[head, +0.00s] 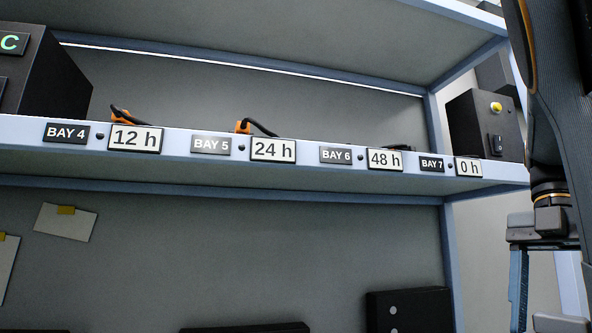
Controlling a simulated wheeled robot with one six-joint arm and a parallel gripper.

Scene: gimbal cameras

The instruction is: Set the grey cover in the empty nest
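No grey cover and no nest can be made out in the head view. My arm comes down the right edge, and my gripper (543,240) hangs at the lower right, in front of the rack's right end. Its fingertips are cut off by the bottom of the picture, so its opening and any load are unclear. A small pale patch (560,324) shows at the bottom edge below my gripper; I cannot tell what it is.
A shelf (300,170) crosses the view with labels BAY 4 to BAY 7. Orange-ended cables (243,127) lie on it. Dark boxes stand at its left (50,80) and right (484,125). More dark boxes (408,310) stand below. Papers (66,221) hang on the back panel.

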